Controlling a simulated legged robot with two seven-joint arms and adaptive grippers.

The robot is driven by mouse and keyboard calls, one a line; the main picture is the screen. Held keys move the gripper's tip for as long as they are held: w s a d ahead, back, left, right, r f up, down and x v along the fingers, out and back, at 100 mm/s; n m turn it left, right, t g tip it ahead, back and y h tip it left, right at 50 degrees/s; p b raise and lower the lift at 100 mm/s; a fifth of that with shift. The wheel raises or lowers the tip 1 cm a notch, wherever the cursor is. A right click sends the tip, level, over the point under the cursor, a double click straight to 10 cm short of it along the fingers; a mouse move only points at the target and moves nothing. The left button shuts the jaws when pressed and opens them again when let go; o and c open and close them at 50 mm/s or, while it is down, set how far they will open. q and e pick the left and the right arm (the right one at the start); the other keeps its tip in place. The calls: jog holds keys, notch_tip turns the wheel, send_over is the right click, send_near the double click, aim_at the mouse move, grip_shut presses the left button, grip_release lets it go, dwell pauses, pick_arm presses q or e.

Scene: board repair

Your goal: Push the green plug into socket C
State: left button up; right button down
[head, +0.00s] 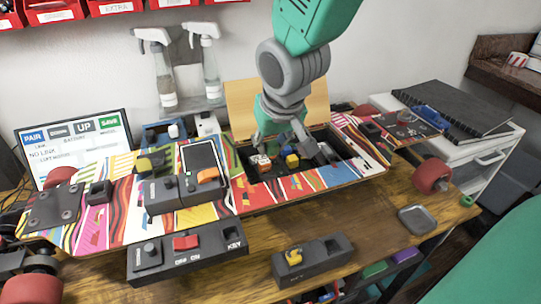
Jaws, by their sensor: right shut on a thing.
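My right gripper (290,147) reaches down from the top into the open compartment (345,158) of the colourful board (120,205). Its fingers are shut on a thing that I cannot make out. A yellow plug (292,160) and an orange-and-white piece (261,161) show in the dark compartment by the fingers. I cannot pick out a green plug, and no socket marked C is readable; the gripper hides part of the compartment. My left gripper is not in view.
A switch box (187,250) with a red button and a dark box (313,262) with a yellow piece stand at the front. A control box (180,195) sits on the board. Spray bottles (160,75) and a screen (75,150) are behind.

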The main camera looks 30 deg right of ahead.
jog(key=shift+r, duration=0.55)
jog(key=shift+d, duration=0.1)
jog(key=s+d+p, duration=0.1)
jog(key=d+p, duration=0.1)
jog(key=d, duration=0.4)
jog(key=shift+s+d, duration=0.2)
jog(key=shift+s, duration=0.2)
jog(key=shift+f, duration=0.2)
jog(key=shift+f+b, duration=1.55)
jog(key=shift+f, duration=1.55)
jog(key=shift+f+b, duration=0.4)
jog(key=shift+f, duration=0.25)
